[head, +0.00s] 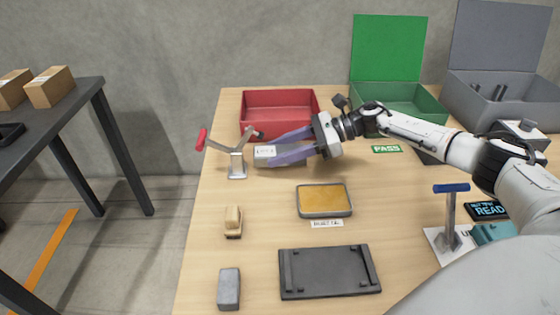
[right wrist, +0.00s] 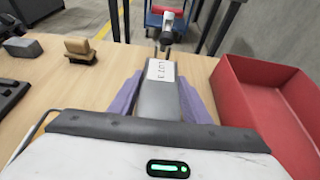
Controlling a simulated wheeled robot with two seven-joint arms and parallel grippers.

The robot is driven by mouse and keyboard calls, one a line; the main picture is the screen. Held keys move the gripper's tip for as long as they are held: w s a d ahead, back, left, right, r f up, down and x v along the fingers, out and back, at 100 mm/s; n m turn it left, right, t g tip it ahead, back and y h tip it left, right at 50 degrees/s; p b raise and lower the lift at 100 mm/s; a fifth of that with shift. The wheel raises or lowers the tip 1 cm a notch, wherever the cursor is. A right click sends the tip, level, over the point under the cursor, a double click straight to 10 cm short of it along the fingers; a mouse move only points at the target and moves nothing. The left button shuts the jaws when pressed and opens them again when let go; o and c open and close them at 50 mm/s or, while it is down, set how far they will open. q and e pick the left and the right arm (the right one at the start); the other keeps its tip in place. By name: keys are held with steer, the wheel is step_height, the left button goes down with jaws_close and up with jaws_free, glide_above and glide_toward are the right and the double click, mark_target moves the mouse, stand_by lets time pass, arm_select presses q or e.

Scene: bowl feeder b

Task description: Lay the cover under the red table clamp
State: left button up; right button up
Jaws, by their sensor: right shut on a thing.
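The red table clamp (head: 237,166) stands at the table's back left, its red handle up to the left and its arm raised to the right. My right gripper (head: 263,153) is shut on the cover (head: 266,152), a grey block with a white printed label. The cover's left end is just right of the clamp's post, near the end of the clamp arm. In the right wrist view the cover (right wrist: 160,95) points away between the purple fingers, with the clamp (right wrist: 168,32) just beyond its far end. I cannot tell whether the cover touches the table. My left gripper is not in view.
A red bin (head: 281,93) stands close behind the cover. A green case (head: 387,48) and a grey case (head: 500,45) stand open at the back right. A yellow-filled tray (head: 324,199), black plate (head: 329,271), tan block (head: 233,222) and grey block (head: 229,288) lie nearer. A blue-handled clamp (head: 451,215) stands right.

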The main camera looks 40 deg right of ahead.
steer(key=shift+f+b, duration=0.6)
steer(key=shift+f, duration=1.2)
steer(key=o, duration=1.3)
steer(key=shift+r, duration=0.15)
steer(key=p+v, duration=0.1)
steer(key=v, duration=1.1)
